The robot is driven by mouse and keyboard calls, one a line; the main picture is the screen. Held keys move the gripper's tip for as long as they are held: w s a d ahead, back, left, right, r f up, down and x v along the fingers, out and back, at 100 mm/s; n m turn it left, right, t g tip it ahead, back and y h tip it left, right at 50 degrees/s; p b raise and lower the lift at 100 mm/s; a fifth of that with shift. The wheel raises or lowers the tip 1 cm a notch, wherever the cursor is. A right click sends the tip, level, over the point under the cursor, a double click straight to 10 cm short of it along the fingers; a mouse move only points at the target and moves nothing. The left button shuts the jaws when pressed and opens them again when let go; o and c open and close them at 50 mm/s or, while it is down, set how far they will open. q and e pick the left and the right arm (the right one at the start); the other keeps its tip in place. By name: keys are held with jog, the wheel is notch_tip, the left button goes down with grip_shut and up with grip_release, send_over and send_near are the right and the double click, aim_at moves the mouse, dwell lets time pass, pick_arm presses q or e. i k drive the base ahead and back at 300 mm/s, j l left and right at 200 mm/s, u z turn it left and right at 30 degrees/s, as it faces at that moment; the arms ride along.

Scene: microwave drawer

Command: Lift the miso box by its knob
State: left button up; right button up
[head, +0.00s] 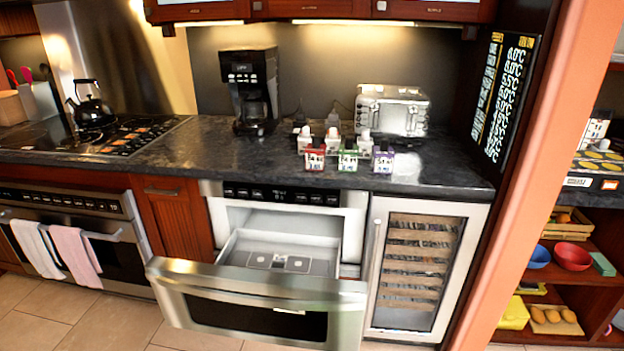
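Several small boxes stand in a cluster on the dark counter (210,155), in front of the toaster. The front row holds a red box (314,159), a green box (348,159) and a purple box (383,160), each with light lettering too small to read. Behind them are pale boxes with white knobs on top, such as one at the left (304,141) and one at the right (365,142). I cannot tell which box is the miso box. Neither of my grippers is in view.
The microwave drawer (255,283) is pulled open below the counter and sticks out in front. A coffee maker (250,90) and a silver toaster (392,110) stand at the back. A kettle (90,105) sits on the stove at left. The counter left of the boxes is clear.

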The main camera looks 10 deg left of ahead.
aim_at(333, 140)
jog(key=i+l+z, duration=0.1)
jog(key=i+l, duration=0.45)
jog(key=i+l+z, duration=0.1)
jog(key=i+l, duration=0.4)
jog(key=i, duration=0.25)
